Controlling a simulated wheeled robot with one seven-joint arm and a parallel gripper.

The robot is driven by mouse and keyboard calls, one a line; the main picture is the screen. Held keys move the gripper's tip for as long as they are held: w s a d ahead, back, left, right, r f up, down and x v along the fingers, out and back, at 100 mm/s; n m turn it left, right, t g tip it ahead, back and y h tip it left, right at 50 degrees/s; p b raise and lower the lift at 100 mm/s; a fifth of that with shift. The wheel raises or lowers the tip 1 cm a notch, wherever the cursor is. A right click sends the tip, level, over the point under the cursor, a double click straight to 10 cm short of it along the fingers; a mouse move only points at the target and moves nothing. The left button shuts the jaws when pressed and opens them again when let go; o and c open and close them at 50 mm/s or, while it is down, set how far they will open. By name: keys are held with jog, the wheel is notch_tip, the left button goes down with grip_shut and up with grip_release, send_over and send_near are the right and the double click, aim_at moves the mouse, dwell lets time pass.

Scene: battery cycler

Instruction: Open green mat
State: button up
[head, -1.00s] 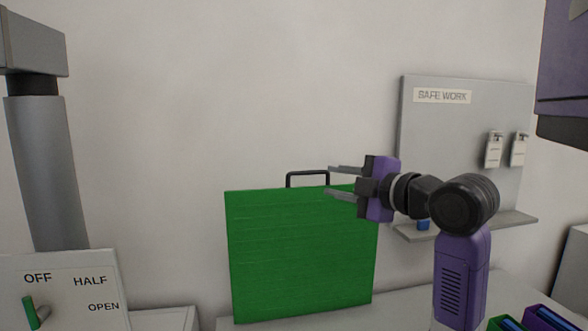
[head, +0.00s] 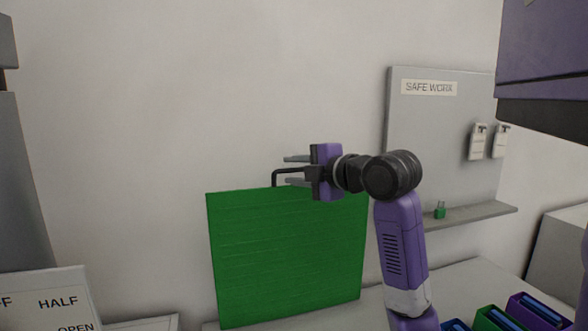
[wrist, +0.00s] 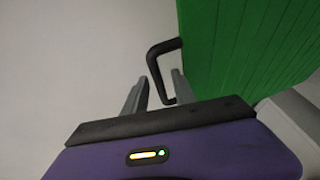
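The green mat (head: 285,255) stands upright as a flat panel on the counter against the wall. It also shows at the upper right of the wrist view (wrist: 245,45). A black bracket-shaped handle (head: 274,178) rises from its top edge, and in the wrist view the handle (wrist: 152,62) reaches between the fingertips. My gripper (head: 290,170) is at the handle, with its two fingers apart, one on each side. In the wrist view my gripper (wrist: 158,90) looks open. I cannot tell whether a finger touches the handle.
A grey board (head: 435,130) labelled SAFE WORK hangs at right, with a shelf (head: 470,215) holding a small green padlock (head: 440,210). White tags (head: 478,142) hang on it. Coloured bins (head: 530,310) stand at lower right. A labelled panel (head: 45,290) is at lower left.

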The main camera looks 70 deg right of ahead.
grip_shut()
dwell(1.5)
